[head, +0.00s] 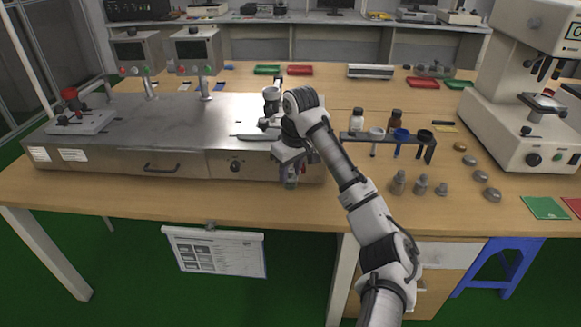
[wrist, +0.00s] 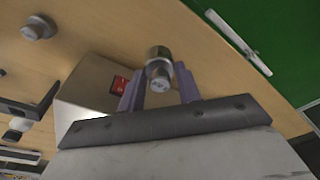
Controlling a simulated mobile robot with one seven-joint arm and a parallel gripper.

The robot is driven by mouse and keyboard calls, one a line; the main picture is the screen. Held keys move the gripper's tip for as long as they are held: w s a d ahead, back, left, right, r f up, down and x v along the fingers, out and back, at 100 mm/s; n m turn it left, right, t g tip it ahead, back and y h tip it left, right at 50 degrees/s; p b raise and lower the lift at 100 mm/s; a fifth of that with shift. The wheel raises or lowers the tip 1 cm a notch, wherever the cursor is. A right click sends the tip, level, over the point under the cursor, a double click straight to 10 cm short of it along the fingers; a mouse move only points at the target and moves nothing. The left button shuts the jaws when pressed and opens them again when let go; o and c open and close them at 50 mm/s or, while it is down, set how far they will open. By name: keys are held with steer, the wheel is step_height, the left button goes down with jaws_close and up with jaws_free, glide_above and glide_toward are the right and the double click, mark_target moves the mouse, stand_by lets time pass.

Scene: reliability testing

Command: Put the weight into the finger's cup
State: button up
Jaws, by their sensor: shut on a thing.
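My gripper (head: 290,178) is at the front edge of the long steel machine, pointing down, with its fingers largely hidden by my wrist. In the wrist view my gripper (wrist: 159,82) is shut on a small silvery metal weight (wrist: 158,54), held between purple-grey fingers.
Several metal weights (head: 420,186) stand on the wooden table (head: 365,215) to the right. A rack (head: 428,152) with small cups and bottles is behind them. The steel machine (head: 185,125) fills the left side. A white press-like instrument (head: 510,115) stands at far right.

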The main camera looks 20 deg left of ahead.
mark_target(292, 178)
steer(key=shift+f+b, duration=0.65)
steer(key=shift+f, duration=1.8)
